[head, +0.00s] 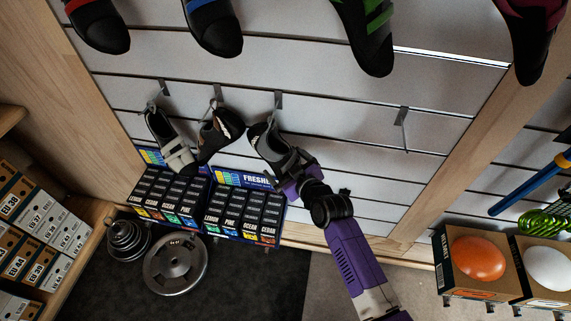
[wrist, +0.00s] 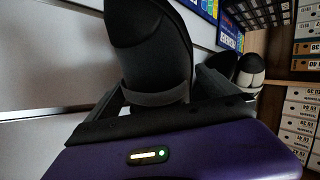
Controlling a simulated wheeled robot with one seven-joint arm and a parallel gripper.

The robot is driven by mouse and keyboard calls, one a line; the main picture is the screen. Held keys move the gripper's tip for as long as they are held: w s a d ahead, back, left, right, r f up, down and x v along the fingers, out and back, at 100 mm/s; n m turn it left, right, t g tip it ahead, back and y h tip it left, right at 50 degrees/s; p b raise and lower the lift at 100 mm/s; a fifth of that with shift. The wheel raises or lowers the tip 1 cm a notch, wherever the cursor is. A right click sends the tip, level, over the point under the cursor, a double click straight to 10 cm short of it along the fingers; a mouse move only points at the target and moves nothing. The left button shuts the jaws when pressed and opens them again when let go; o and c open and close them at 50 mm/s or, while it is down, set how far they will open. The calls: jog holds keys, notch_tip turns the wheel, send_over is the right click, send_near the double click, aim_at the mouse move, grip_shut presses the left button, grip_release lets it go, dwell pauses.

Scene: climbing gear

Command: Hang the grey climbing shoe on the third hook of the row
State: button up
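The grey climbing shoe (head: 266,140), grey with black, is upright against the slatted wall, right under the third hook (head: 278,98) from the left. I cannot tell whether its loop is around the hook. My gripper (head: 294,168) reaches it from the lower right. In the wrist view the dark sole and toe of the shoe (wrist: 150,50) stand between the fingers of my gripper (wrist: 160,97), which appear closed on it. A light grey shoe (head: 172,147) hangs at the first hook (head: 160,88) and a black shoe (head: 220,132) at the second (head: 216,94). The fourth hook (head: 402,117) is bare.
Freshener boxes (head: 245,205) stand on a display just below the shoes. Several larger shoes (head: 365,38) hang in a row above. Weight plates (head: 175,262) lie on the floor mat. The wall around the fourth hook is clear.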

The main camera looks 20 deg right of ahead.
jog(key=shift+s+f, duration=0.1)
jog(key=v, duration=0.7)
jog(key=shift+s+r+b, duration=0.25)
jog(key=shift+s+b, duration=0.05)
jog(key=shift+s, duration=0.05)
notch_tip(320, 180, up, 7)
jog(key=s+d+m+t+h, duration=0.1)
jog(key=s+m+t+h, duration=0.1)
jog(key=s+m+t, duration=0.1)
jog(key=s+a+r, duration=0.1)
jog(key=s, duration=1.1)
jog(key=s+a+r+g, duration=0.1)
jog(key=s+a+r, duration=0.1)
jog(key=s, duration=1)
jog(key=s+a+r+g+y, duration=0.1)
jog(key=s+r, duration=0.1)
jog(key=s, duration=1)
jog(key=shift+a+m, duration=0.3)
jog(key=shift+m, duration=0.1)
